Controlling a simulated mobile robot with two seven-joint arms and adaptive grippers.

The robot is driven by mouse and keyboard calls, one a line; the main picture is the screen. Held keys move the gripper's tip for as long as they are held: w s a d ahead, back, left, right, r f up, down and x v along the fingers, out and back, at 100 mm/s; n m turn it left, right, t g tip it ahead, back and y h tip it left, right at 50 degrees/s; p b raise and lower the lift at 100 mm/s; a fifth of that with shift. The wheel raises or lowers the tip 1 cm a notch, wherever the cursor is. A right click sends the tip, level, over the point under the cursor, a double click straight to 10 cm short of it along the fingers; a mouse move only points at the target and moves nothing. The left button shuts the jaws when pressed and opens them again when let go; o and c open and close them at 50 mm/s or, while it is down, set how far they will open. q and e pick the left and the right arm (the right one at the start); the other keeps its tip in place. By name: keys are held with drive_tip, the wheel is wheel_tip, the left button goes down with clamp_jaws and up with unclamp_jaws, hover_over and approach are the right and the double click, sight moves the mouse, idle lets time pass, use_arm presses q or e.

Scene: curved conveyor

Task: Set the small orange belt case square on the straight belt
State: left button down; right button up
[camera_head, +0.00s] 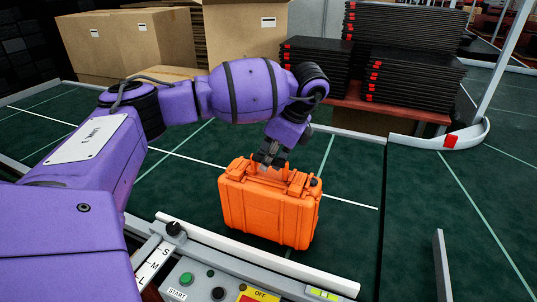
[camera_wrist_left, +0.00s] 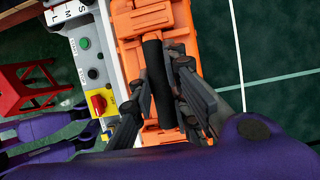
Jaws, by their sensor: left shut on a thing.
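The orange case (camera_head: 268,212) is upright on or just above the green belt (camera_head: 180,185) in the head view; I cannot tell whether its base touches. It sits at an angle to the belt's white and pale green lines. My left gripper (camera_head: 268,160) comes down from above and is shut on the case's top handle. In the left wrist view, the fingers (camera_wrist_left: 160,98) are on both sides of the dark handle grip, with the orange case (camera_wrist_left: 135,20) beneath. My right gripper is not in view.
A control panel (camera_head: 205,280) with a white rail (camera_head: 260,257) runs along the near belt edge, close to the case. Cardboard boxes (camera_head: 130,45) and stacked black trays (camera_head: 410,75) stand behind the belt. A white curved guard (camera_head: 440,138) stands at the right. Belt left of the case is clear.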

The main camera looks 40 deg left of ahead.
use_arm(q)
drive_tip(key=c, duration=1.7)
unclamp_jaws()
drive_tip(key=shift+s, duration=0.1)
drive_tip(key=p+v, duration=0.1)
drive_tip(key=v, duration=1)
drive_tip(key=shift+d, duration=0.1)
drive_tip(key=shift+d+r, duration=0.2)
drive_tip(key=shift+r, duration=0.3)
drive_tip(key=shift+f, duration=0.1)
